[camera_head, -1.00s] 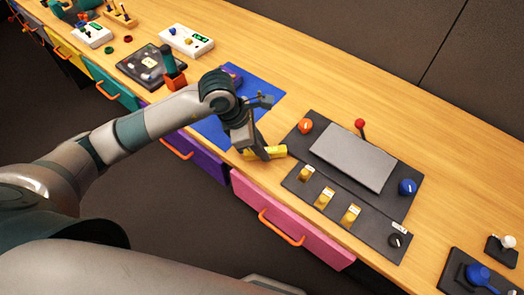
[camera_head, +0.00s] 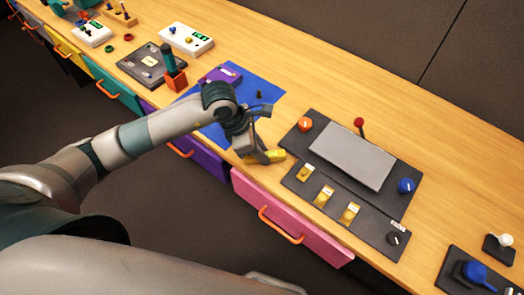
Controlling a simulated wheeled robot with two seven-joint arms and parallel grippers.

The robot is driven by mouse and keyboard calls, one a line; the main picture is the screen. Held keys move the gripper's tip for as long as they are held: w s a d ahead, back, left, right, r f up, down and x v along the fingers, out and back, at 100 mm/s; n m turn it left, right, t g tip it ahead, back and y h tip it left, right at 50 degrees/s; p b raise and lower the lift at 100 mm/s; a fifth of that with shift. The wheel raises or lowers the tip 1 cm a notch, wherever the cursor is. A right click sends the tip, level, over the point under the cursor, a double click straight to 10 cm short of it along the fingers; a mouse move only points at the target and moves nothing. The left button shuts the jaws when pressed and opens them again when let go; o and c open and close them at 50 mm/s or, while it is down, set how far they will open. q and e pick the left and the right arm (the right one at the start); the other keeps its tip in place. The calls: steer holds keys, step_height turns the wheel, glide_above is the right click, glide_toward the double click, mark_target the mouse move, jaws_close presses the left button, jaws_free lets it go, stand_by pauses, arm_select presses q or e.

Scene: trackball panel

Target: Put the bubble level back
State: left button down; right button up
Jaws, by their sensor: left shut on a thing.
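The bubble level looks to be the small yellow bar (camera_head: 276,156), low over the wooden bench near its front edge, just left of the dark control panel. My left gripper (camera_head: 264,157) is shut on it and hides part of it. I cannot tell whether the bar touches the bench. A blue mat (camera_head: 267,98) lies behind my left gripper, partly hidden by my arm. My right gripper is not in the view.
The dark panel (camera_head: 290,182) carries a grey plate (camera_head: 352,160), an orange knob (camera_head: 304,124), a red-tipped lever (camera_head: 359,122), a blue knob (camera_head: 406,186) and yellow switches. A purple block (camera_head: 220,75) and small black piece (camera_head: 259,94) are on the mat. Bare bench (camera_head: 340,85) lies behind.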

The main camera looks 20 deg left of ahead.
arm_select(q)
steer(key=c, duration=1.6)
jaws_free()
